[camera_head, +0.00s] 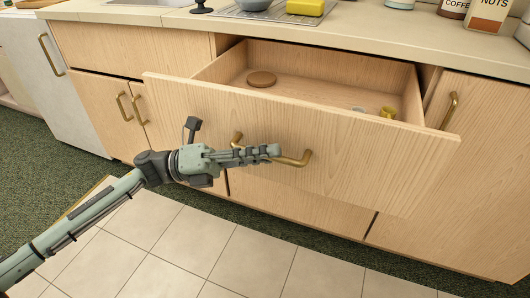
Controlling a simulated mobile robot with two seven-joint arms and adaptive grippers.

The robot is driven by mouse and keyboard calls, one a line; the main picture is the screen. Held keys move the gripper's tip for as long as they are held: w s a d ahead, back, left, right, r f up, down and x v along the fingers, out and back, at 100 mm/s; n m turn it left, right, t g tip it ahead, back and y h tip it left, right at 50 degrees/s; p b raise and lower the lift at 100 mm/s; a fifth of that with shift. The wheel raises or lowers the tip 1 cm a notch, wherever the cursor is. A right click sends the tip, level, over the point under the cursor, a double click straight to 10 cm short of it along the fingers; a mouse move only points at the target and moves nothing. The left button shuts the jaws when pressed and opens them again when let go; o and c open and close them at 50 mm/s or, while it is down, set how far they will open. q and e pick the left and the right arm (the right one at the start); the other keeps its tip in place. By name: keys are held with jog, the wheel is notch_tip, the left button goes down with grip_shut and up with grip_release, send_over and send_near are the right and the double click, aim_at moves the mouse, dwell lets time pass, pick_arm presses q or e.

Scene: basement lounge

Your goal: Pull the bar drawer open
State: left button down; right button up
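The bar drawer (360,158) is a light wood drawer under the counter, and it stands pulled well out with its inside showing. Its brass handle (300,160) runs across the front panel. My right gripper is out of view.
Closed cabinet doors with brass handles flank the drawer. The tiled floor (200,240) in front is clear.

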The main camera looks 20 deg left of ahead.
pick_arm(q)
jog(key=c, duration=1.9)
grip_release()
jog(key=shift+o, duration=0.2)
jog(key=shift+a, duration=0.1)
jog(key=v, duration=1.2)
